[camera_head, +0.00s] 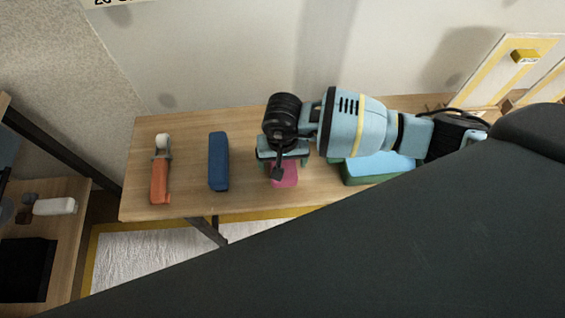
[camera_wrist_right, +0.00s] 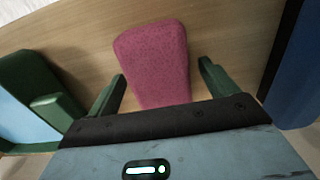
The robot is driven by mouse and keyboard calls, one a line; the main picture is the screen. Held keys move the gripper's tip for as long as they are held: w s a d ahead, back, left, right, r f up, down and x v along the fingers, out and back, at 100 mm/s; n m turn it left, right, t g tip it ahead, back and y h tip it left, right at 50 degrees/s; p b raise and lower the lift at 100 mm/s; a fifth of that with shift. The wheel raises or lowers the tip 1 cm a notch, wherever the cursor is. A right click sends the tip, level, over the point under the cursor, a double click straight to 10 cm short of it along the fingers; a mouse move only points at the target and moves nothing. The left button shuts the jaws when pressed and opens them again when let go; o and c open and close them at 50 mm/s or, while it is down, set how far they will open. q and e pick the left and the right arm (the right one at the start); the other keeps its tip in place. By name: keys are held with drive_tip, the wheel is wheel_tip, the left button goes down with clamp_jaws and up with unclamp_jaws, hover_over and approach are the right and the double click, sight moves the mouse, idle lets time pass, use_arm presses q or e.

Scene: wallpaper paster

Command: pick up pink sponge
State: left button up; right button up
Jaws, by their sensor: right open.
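The pink sponge (camera_head: 285,174) lies on the wooden table in the head view, partly hidden under my right gripper (camera_head: 282,160). In the right wrist view the pink sponge (camera_wrist_right: 153,62) lies on the wood, with its near end between the two open fingers of my right gripper (camera_wrist_right: 163,88). There is a gap on both sides, and I see no finger closed on it. My left gripper is not in view.
On the table (camera_head: 190,206) are a blue block (camera_head: 219,161) and an orange-handled tool (camera_head: 160,170) to the left. A green and light-blue block (camera_head: 375,168) lies right of the sponge. A wall stands behind. A second table (camera_head: 68,228) is at far left.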

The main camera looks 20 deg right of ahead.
drive_tip(key=shift+f, duration=0.35)
drive_tip(key=shift+c, duration=0.3)
drive_tip(key=c, duration=1)
drive_tip(key=shift+r, duration=0.15)
drive_tip(key=shift+r, duration=0.55)
wheel_tip(320, 180, up, 2)
drive_tip(key=shift+r, duration=0.25)
drive_tip(key=s+a+r, duration=0.1)
drive_tip(key=s+a, duration=0.7)
drive_tip(key=s, duration=0.5)
drive_tip(key=shift+s+a, duration=0.15)
drive_tip(key=shift+s, duration=0.2)
